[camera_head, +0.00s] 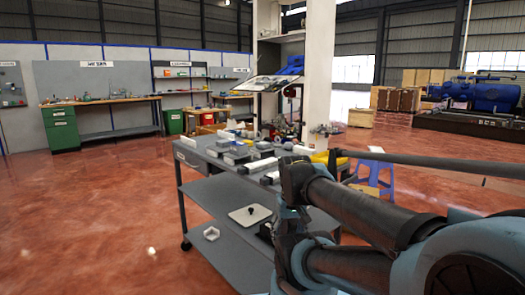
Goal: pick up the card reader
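A grey cart (185,153) stands in the middle, with several small grey, white and dark boxes on its top. The card reader may be among them, but they are too small for me to tell which one it is. A grey box (262,150) and a long white box (258,165) lie near the middle of the top. My arm comes in from the lower right and covers the right part of the cart. I cannot make out my gripper's fingers in this view.
The cart's lower shelf (215,225) holds a white square plate (250,215) and a white hexagonal piece (211,233). A blue stool (372,168) and a white column (318,75) stand behind. A workbench (105,101) stands at the back left. The red floor at left is clear.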

